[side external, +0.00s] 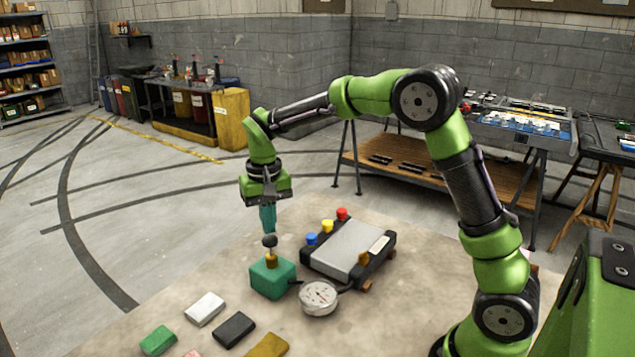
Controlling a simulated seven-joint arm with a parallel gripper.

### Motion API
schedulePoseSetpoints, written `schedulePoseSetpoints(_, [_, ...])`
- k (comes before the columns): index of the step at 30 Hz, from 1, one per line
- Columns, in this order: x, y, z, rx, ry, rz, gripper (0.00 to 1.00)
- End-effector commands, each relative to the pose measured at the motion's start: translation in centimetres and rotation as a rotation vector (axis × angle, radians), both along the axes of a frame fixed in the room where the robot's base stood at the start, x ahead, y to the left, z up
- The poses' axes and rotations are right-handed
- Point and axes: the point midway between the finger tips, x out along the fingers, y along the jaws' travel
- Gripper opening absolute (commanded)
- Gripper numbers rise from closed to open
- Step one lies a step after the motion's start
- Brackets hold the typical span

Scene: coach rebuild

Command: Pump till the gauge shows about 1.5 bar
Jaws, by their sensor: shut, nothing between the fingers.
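A green pump block (272,278) stands on the table, with a brass-coloured stem and a dark round knob (270,241) on top. A round white-faced gauge (318,297) lies just right of the pump; its needle reading is too small to tell. My gripper (268,230) points straight down directly above the knob, its teal fingers shut with nothing between them. The fingertips are close to the top of the knob; I cannot tell whether they touch it.
Right of the pump stands a grey-topped black box (348,248) with blue, yellow and red caps at its back edge. White (205,308), black (234,329), green (158,340) and mustard (267,346) blocks lie in front. The table (185,283) is bare left of the pump.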

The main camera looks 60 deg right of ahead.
Motion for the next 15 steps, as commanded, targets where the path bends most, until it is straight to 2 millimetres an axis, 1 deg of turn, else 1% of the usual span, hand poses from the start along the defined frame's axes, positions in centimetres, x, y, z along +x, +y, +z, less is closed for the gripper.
schedulePoseSetpoints(10, [0.0,0.0,0.2,0.0,-0.002,0.0,0.0])
schedulePoseSetpoints(15, [0.1,0.0,1.6,0.0,-0.004,0.001,0.0])
